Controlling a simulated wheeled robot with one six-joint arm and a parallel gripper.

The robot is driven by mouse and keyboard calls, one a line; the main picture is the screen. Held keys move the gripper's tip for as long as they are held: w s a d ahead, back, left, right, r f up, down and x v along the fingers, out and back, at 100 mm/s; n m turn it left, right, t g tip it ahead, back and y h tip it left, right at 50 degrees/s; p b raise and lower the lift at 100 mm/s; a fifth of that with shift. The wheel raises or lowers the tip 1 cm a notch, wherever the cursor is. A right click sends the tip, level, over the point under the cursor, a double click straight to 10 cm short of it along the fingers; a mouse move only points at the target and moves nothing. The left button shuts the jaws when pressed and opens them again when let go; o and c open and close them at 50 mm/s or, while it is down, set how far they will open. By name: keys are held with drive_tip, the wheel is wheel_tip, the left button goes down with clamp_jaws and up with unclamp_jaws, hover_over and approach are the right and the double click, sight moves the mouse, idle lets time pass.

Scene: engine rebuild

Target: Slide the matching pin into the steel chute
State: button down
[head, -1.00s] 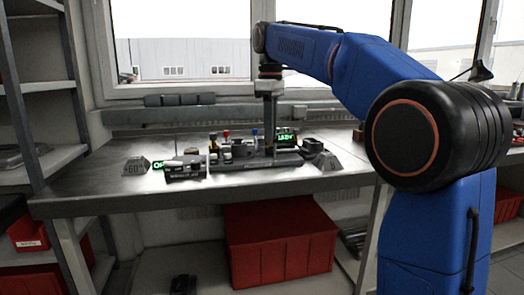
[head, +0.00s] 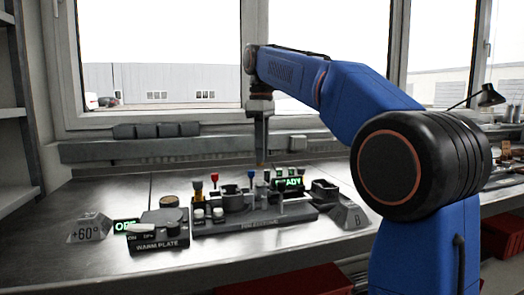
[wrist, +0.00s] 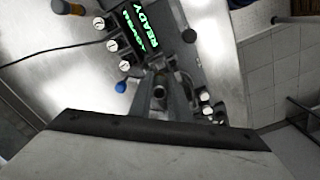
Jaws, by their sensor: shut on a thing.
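My gripper (head: 262,165) points down over the dark fixture block (head: 255,224) on the steel bench. In the wrist view my gripper (wrist: 160,95) is shut on a small round-ended metal piece, seemingly a pin (wrist: 158,92). Its lower end is hard to make out in the head view. I cannot tell for sure which part is the steel chute. A dark round holder (head: 232,199) stands left of the gripper on the fixture, and a dark hollow block (head: 325,191) stands to the right.
A green READY display (head: 289,183) stands just behind the gripper. Red (head: 214,177) and blue (head: 251,175) knobs stand close by. A warm plate (head: 160,232) and a +60° sign (head: 90,229) are on the left, another sign (head: 350,215) on the right. The front bench is clear.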

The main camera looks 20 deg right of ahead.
drive_tip(key=shift+f, duration=2.15)
drive_tip(key=shift+f, duration=1.25)
idle(1.4)
drive_tip(key=c, duration=1.2)
unclamp_jaws()
drive_tip(key=shift+r, duration=0.15)
drive_tip(key=shift+r, duration=3.85)
drive_tip(key=shift+s, duration=0.15)
